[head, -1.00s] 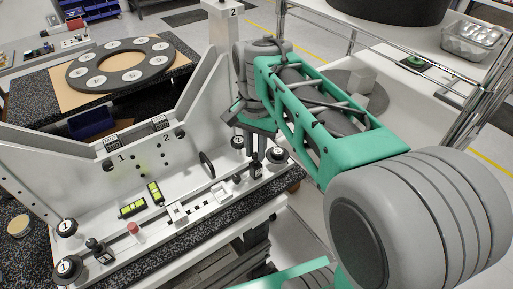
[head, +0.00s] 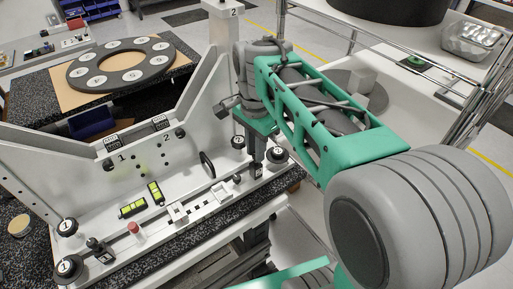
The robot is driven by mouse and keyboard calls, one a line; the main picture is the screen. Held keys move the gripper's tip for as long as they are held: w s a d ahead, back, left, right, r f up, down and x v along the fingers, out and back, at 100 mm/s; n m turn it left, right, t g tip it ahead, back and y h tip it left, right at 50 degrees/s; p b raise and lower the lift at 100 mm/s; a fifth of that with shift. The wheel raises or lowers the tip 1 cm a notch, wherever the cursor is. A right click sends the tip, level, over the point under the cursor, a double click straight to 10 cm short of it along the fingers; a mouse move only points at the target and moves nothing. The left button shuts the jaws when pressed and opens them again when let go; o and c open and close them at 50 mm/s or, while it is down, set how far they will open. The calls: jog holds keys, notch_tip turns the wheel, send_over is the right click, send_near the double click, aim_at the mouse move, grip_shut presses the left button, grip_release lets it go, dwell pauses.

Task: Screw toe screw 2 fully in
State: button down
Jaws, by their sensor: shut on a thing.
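The pale mirror fixture (head: 150,190) stands in the middle of the head view. Its right end carries two round knobs marked 2, one at the back (head: 238,142) and one at the front (head: 277,155). My gripper (head: 257,148) points down between these knobs, shut on toe screw 2 (head: 257,161). The screw's upper part is hidden by the fingers, and I cannot tell how deep it sits. A small dark labelled block (head: 258,171) shows just below. The matching toe screw (head: 94,243) stands upright at the left end, beside knobs marked 1 (head: 68,267).
A red button (head: 134,228), yellow-green level vials (head: 132,208) and a dark upright ring (head: 207,163) sit along the fixture. The post marked 2 (head: 225,40) rises close behind my wrist. A steel-railed cart (head: 410,50) stands at the right.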

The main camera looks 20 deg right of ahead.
jog(key=shift+w+r, duration=0.1)
jog(key=shift+r, duration=0.05)
jog(key=c, duration=1.3)
grip_release()
notch_tip(320, 180, up, 8)
jog(key=shift+f, duration=0.2)
jog(key=s+f+n+t, duration=0.3)
jog(key=s+f+n, duration=0.5)
jog(key=f+n, duration=0.5)
jog(key=shift+f, duration=0.15)
